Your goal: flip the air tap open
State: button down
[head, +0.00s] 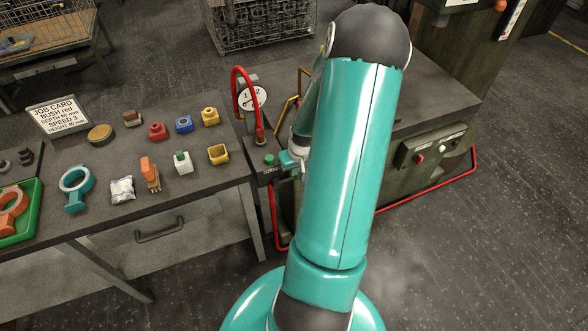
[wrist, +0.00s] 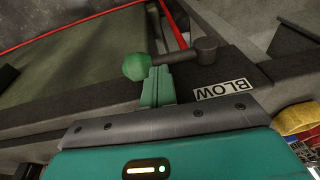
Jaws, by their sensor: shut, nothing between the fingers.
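The air tap shows in the wrist view as a dark lever (wrist: 183,57) with a green ball knob (wrist: 137,66) at its left end and a round dark pivot (wrist: 207,49) at its right. A white BLOW label (wrist: 222,90) lies beside it. In the head view a small green knob (head: 269,159) shows at the bench's right end. My gripper (wrist: 158,72) is shut and empty, its green fingertips right beside the knob and lever; I cannot tell whether they touch. In the head view my gripper (head: 287,161) is just right of the knob, partly hidden by my arm.
A red hose (head: 236,88) and a round gauge (head: 252,97) stand behind the tap. Coloured blocks, a teal ring part (head: 76,188) and a green tray (head: 38,226) occupy the bench to the left. A control box (head: 432,148) is at the right.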

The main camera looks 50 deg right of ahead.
aim_at(298, 175)
jog(key=shift+s+d+f, duration=0.1)
jog(key=shift+f, duration=0.05)
jog(key=shift+s+d+f+t+y, duration=0.1)
jog(key=shift+d+f+t+y, duration=0.05)
jog(key=shift+f+t+y, duration=0.3)
jog(key=shift+s+d+f+t+y, duration=0.15)
jog(key=shift+t+y, duration=0.1)
jog(key=shift+y, duration=0.3)
jog(key=f+y, duration=0.1)
jog(key=f+t+y, duration=0.1)
jog(key=shift+d+m+y, duration=0.2)
jog(key=shift+m+y, duration=0.1)
jog(key=shift+f, duration=0.5)
